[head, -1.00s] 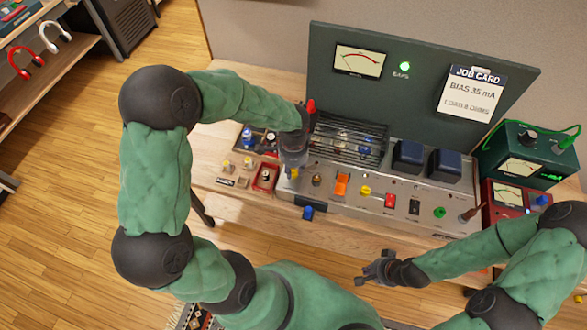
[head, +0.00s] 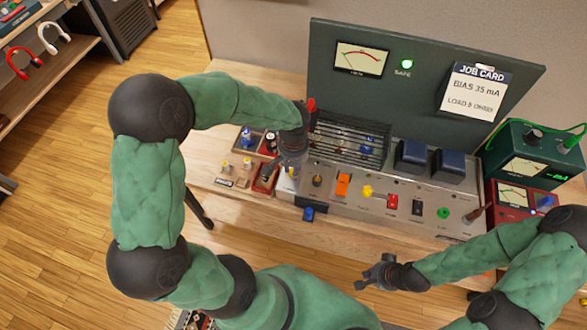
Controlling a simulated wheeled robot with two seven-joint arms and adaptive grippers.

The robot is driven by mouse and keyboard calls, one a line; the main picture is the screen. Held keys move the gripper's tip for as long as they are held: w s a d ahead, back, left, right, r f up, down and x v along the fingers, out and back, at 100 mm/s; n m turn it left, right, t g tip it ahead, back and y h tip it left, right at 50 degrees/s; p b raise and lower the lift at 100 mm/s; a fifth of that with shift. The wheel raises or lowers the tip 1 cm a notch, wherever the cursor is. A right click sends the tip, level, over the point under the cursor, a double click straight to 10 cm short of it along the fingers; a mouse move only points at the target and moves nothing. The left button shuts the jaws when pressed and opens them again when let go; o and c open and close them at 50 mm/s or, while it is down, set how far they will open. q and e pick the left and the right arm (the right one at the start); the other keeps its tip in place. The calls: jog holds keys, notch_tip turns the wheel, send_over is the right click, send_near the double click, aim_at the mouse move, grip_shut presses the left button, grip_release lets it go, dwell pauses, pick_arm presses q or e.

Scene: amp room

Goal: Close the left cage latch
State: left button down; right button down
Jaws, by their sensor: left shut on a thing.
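The wire cage (head: 350,137) lies over the amp chassis (head: 340,198), left of two dark blue transformer blocks. My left gripper (head: 290,170) points down at the cage's front left corner. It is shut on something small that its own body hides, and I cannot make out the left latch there. A red-tipped upright piece (head: 311,105) shows just behind my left wrist, and I cannot tell what it belongs to. My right gripper (head: 374,277) is open and empty, in front of the bench and away from the amp.
Dark blue transformers (head: 411,156) stand right of the cage. Knobs and switches, including an orange one (head: 343,185), line the chassis front. A red-edged tray (head: 266,178) sits close left of my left gripper. Green (head: 530,160) and red (head: 512,198) meters stand at right.

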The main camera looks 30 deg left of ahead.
pick_arm(q)
jog(key=shift+n, duration=0.5)
jog(key=c, duration=1)
grip_release()
notch_tip(320, 180, up, 12)
